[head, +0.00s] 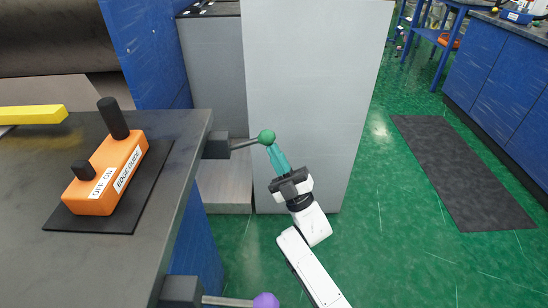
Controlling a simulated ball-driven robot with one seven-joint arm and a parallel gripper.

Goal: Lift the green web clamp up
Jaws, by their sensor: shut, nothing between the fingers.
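The green web clamp shows as a round green knob (267,137) on a thin grey lever. My gripper (273,150) has teal fingers and comes up from the lower right. The fingers are shut with nothing between them. Their tips are right at the lower right of the knob; whether they touch it I cannot tell.
A second lever with a purple knob (265,301) juts out lower on the bench side. An orange edge guide box (110,172) with black handles sits on the bench top (40,250). A tall grey panel (310,90) stands behind my gripper.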

